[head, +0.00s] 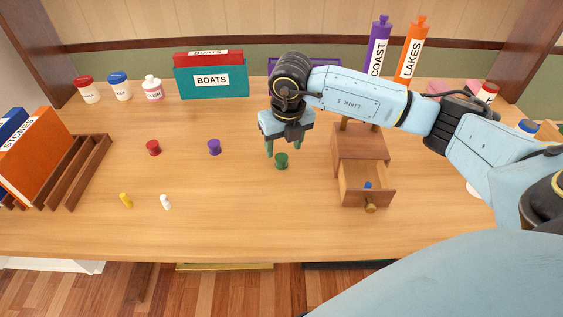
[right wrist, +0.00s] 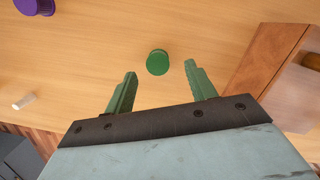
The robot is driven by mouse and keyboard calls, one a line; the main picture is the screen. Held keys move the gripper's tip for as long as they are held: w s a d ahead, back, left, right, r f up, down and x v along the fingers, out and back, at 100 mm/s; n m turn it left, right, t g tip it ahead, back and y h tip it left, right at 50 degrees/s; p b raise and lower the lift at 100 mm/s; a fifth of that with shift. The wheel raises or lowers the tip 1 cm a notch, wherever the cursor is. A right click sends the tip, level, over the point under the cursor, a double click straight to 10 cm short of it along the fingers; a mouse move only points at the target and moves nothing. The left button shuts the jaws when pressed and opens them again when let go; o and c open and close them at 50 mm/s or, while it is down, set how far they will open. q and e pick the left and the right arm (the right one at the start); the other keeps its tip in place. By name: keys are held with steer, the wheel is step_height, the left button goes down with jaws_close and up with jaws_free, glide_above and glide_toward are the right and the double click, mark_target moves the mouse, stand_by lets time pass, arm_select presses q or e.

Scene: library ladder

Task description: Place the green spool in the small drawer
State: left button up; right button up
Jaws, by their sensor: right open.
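The green spool (head: 281,161) stands on the table, left of the small drawer (head: 366,196). In the right wrist view the green spool (right wrist: 157,62) lies ahead of and between the two green fingertips, with gaps to both. My right gripper (head: 283,148) is open and empty, above and close to the spool. Its fingers also show in the right wrist view (right wrist: 160,82). The small drawer is pulled out of its wooden cabinet (head: 361,143), with a blue item (head: 368,185) inside. My left gripper is out of view.
A purple spool (head: 214,147) and a red spool (head: 153,148) stand to the left. A teal box (head: 212,82) stands behind. Table in front of the green spool is clear.

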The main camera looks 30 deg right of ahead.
mark_target(281, 157)
steer(key=f, duration=0.3)
steer(key=shift+w+a+f+b, duration=0.15)
steer(key=shift+w+f+b, duration=0.05)
steer(key=shift+f+b, duration=0.15)
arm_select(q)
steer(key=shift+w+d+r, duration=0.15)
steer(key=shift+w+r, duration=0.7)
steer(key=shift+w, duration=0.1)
